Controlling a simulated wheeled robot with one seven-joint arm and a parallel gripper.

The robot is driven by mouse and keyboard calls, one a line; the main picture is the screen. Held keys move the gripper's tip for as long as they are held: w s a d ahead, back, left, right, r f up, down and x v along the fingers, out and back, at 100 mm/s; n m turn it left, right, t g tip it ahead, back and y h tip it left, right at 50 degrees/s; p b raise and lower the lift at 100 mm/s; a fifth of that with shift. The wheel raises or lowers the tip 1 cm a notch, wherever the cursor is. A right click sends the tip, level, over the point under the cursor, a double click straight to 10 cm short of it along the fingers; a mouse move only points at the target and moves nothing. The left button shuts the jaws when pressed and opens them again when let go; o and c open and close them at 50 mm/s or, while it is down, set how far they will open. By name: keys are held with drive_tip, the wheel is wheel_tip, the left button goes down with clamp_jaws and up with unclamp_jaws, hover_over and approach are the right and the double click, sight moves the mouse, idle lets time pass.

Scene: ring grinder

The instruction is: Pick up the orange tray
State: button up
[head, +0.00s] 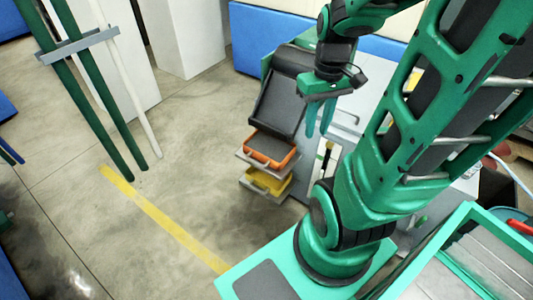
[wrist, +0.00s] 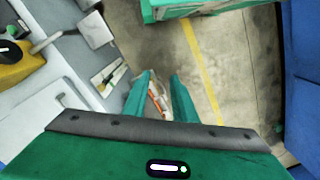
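The orange tray (head: 287,160) is a shallow orange-rimmed tray with a dark inside, in the middle of the head view. It sits at the front of the grey machine, below a tilted black panel and above a yellow tray (head: 262,184). My gripper (head: 317,132) points down, to the right of the orange tray and apart from it in the head view. In the wrist view the two green fingers (wrist: 161,78) are spread with a gap between them. A small part of the orange tray (wrist: 157,97) shows in that gap; the fingers and gripper body hide the rest.
The tilted black panel (head: 279,103) stands just above the orange tray. The grey machine top (wrist: 85,75) lies left of the fingers in the wrist view, with a yellow device (wrist: 18,65) on it. Open floor (head: 170,150) with a yellow line lies left of the trays in the head view.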

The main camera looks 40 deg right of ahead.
drive_tip(key=w+d+f+n+y, duration=0.2)
drive_tip(key=w+d+f+n, duration=0.15)
drive_tip(key=w+f, duration=0.5)
drive_tip(key=n+t+y, duration=0.2)
drive_tip(key=n+t, duration=0.2)
drive_tip(key=t, duration=0.9)
hover_over(272, 167)
drive_tip(key=shift+m, duration=0.25)
drive_tip(key=f, duration=3)
drive_tip(key=shift+w+d+f, duration=0.25)
drive_tip(key=shift+w+f, duration=0.05)
drive_tip(key=shift+f, duration=0.05)
drive_tip(key=x, duration=0.5)
drive_tip(key=shift+s+a, duration=0.15)
drive_tip(key=shift+a, duration=0.1)
clamp_jaws()
